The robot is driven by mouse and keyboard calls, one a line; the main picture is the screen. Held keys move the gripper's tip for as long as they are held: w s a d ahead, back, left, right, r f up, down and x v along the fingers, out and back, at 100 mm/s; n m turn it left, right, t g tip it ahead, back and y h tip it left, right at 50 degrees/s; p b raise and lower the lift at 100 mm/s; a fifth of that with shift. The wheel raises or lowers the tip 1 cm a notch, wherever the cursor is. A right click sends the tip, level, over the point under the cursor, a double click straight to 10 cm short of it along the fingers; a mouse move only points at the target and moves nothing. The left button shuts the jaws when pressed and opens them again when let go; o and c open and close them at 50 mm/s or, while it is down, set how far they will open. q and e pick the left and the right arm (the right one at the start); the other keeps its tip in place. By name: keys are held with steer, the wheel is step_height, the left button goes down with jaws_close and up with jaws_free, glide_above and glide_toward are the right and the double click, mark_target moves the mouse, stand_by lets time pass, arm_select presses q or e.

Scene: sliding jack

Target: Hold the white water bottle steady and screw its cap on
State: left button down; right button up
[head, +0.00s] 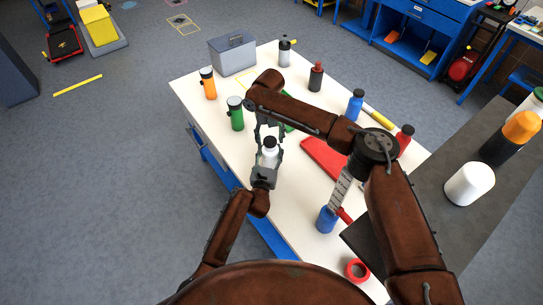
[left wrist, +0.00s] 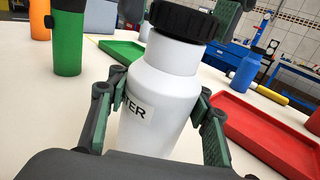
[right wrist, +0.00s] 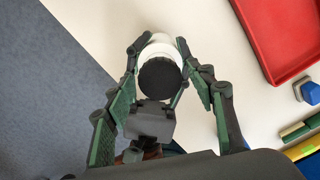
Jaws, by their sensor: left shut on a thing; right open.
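The white bottle (head: 269,150) stands upright near the table's front edge. In the left wrist view the bottle (left wrist: 160,95) shows a label ending in "TER". Its black ribbed cap (left wrist: 184,20) sits on top of the neck; I cannot tell how tightly it is on. My left gripper (head: 265,170) is shut on the bottle's body, one finger on each side. My right gripper (right wrist: 163,44) comes from above, open, its fingers either side of the cap and upper bottle. In the right wrist view the cap (right wrist: 160,75) is a dark disc between those fingers.
A green bottle (head: 236,115) and an orange bottle (head: 208,84) stand to the left. A grey toolbox (head: 232,55) stands at the back. The table (head: 190,95) has bare patches.

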steer(key=shift+f, duration=0.4)
steer(key=c, duration=1.2)
steer(key=o, duration=1.3)
steer(key=shift+c, duration=0.2)
steer(key=shift+s+r, duration=0.1)
steer(key=shift+r, duration=2.2)
steer(key=shift+o, duration=0.7)
